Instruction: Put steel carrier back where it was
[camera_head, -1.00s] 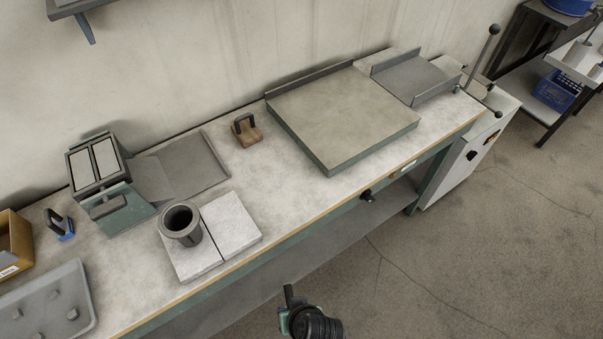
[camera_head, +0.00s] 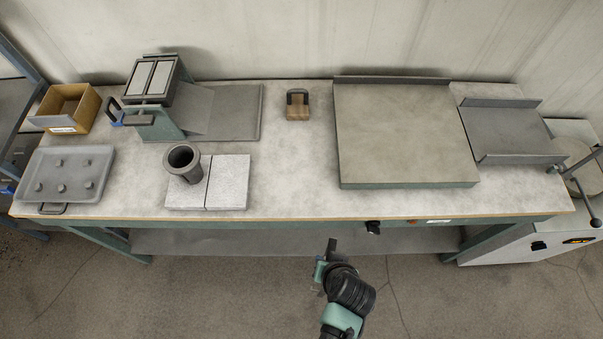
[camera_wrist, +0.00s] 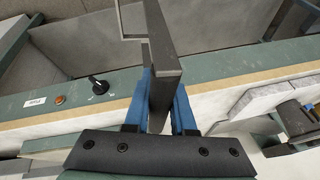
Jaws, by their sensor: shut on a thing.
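My gripper (camera_wrist: 164,92) has its blue fingers shut on a dark grey steel piece (camera_wrist: 164,45), which I take to be the steel carrier. It is a flat bar with a thinner angled part at its far end. In the head view, my gripper (camera_head: 321,268) is in front of the bench, over the floor, and the dark piece (camera_head: 331,246) sticks up from it. The piece is clear of the bench top (camera_head: 290,160).
On the bench stand a dark cup (camera_head: 183,163) on pale blocks (camera_head: 228,181), a wooden block with handle (camera_head: 298,105), a large plate (camera_head: 400,130), a studded tray (camera_head: 68,172), a cardboard box (camera_head: 70,108) and a twin-block stand (camera_head: 152,80). Bare bench lies mid-front.

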